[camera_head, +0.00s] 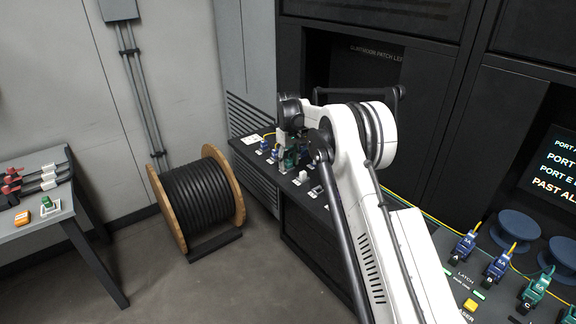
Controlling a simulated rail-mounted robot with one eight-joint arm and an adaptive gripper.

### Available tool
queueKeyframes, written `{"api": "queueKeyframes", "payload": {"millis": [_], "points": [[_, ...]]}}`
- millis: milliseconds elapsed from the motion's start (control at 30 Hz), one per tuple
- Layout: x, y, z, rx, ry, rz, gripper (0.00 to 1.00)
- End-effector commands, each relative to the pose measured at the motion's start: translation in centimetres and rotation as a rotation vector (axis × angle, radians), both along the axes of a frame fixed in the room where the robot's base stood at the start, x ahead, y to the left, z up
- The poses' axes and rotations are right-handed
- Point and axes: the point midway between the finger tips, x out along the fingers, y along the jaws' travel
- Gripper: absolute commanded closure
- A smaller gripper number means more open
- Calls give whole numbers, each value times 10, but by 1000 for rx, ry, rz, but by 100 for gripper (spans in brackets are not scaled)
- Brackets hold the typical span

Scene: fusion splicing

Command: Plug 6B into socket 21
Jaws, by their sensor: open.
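My gripper (283,158) is low over the far end of the dark bench, its jaws open around or beside a green plug (291,157). I cannot tell whether it touches the plug. Blue plugs (265,145) stand just to the left of it. The labels on these plugs and on the sockets there are too small to read, so I cannot pick out 6B or socket 21. My white arm hides part of the bench.
More blue plugs (465,246) and a green plug (536,290) stand at the near right end, by letters A, B and C. Blue spools (516,229) sit behind them. A cable drum (197,201) stands on the floor; a grey side table (35,222) is at left.

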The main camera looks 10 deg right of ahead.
Motion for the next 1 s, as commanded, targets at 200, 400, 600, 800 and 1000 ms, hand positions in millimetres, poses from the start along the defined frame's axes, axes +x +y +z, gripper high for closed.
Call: {"api": "queueKeyframes", "payload": {"millis": [200,400,600,800,1000], "points": [[0,0,0,0,0,0,75],[0,0,0,0,0,0,100],[0,0,0,0,0,0,100],[0,0,4,0,0,0,100],[0,0,10,0,0,0,100]]}}
